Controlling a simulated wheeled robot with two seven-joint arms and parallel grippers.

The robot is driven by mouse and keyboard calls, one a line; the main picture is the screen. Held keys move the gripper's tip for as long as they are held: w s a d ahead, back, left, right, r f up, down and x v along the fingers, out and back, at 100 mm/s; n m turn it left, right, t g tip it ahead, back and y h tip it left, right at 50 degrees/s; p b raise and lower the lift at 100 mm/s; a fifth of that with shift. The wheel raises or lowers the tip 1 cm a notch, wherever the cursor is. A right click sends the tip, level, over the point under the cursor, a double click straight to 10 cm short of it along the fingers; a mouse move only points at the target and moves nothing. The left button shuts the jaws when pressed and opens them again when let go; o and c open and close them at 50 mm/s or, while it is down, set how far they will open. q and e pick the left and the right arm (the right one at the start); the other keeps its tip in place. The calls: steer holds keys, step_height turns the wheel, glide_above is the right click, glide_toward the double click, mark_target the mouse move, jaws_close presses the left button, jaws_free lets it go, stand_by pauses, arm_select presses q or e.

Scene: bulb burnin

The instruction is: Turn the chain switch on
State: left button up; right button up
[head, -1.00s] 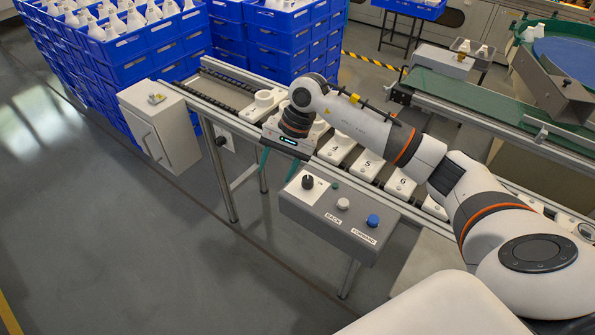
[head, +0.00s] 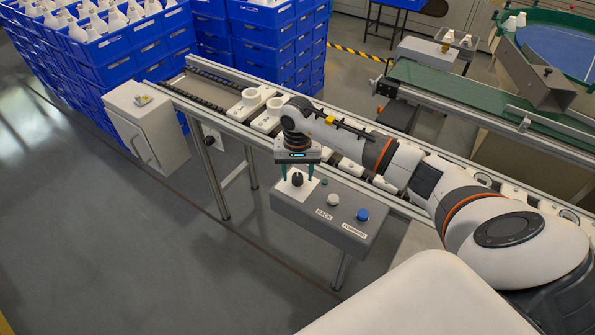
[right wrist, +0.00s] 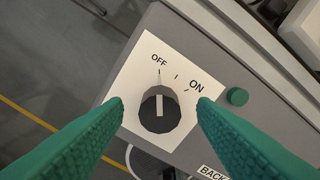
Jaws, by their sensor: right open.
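The chain switch is a dark rotary knob (head: 297,179) on a white plate at the left end of the grey control box (head: 290,209). In the right wrist view the knob (right wrist: 161,112) has its white pointer line at the OFF mark; ON is printed to the right. My right gripper (head: 298,173) points down over the switch. Its green fingers are open, one on each side of the knob, with a gap to it on both sides in the right wrist view. I cannot tell exactly how high the tips are. My left gripper is not in view.
A small green button (right wrist: 236,97) sits close right of the switch plate. The white BACK button (head: 333,200) and blue FORWARD button (head: 362,214) are farther right. The conveyor with numbered holders runs behind the box. A grey cabinet (head: 147,125) stands left; floor in front is clear.

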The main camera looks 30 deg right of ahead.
steer(key=shift+f, duration=0.45)
steer(key=shift+c, duration=0.3)
steer(key=c, duration=0.9)
